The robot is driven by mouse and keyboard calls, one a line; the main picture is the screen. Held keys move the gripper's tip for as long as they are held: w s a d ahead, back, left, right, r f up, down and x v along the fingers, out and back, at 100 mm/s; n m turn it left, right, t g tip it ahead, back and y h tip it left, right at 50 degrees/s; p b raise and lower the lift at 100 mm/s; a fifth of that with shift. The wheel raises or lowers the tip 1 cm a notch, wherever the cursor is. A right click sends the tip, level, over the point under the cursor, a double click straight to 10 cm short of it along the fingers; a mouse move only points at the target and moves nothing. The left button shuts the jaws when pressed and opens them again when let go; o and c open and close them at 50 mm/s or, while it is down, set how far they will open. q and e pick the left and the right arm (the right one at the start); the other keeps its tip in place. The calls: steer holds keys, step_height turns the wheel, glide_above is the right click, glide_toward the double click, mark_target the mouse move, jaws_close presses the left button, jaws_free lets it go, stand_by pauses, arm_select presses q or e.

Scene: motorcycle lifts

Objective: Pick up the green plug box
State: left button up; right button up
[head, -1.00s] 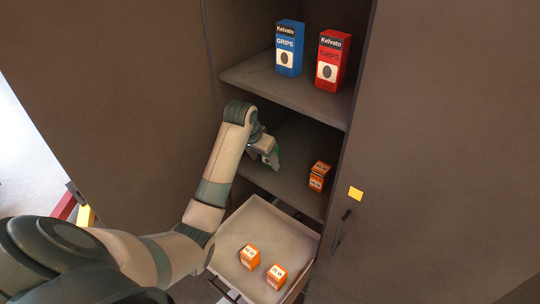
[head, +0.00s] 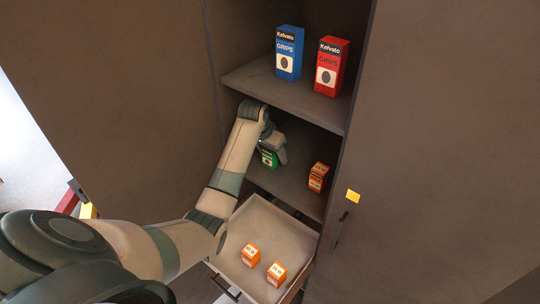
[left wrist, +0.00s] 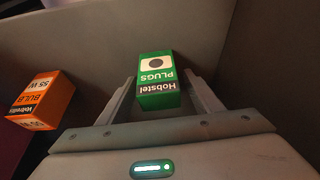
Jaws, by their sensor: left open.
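The green plug box (head: 269,157) stands on the middle shelf of the cabinet, partly hidden behind my left gripper (head: 272,146) in the head view. In the left wrist view the green plug box (left wrist: 158,80) lies between the two fingers of my left gripper (left wrist: 165,98), which are open, one on each side of it. A small gap shows beside the box, so the fingers look apart from it. My right gripper is not in view.
The open drawer (head: 290,222) below holds two more orange boxes. A blue grips box (head: 288,53) and a red grips box (head: 331,66) stand on the shelf above. Cabinet walls are close on both sides.

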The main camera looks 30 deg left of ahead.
arm_select(q)
steer(key=c, duration=1.3)
steer(key=shift+o, duration=0.2)
steer(key=shift+r+b, duration=0.45)
steer(key=shift+b, duration=0.2)
steer(key=shift+s+r, duration=0.15)
steer(key=shift+s, duration=0.05)
steer(key=s+b, duration=0.1)
steer(key=s, duration=0.2)
steer(key=s+b, duration=0.2)
steer(key=s, duration=0.2)
steer(key=s+b, duration=0.2)
steer(key=s, duration=0.2)
steer(key=shift+s+a, duration=0.2)
steer(key=shift+a, duration=0.05)
steer(key=s, duration=0.6)
steer(key=shift+s+a+r, duration=0.1)
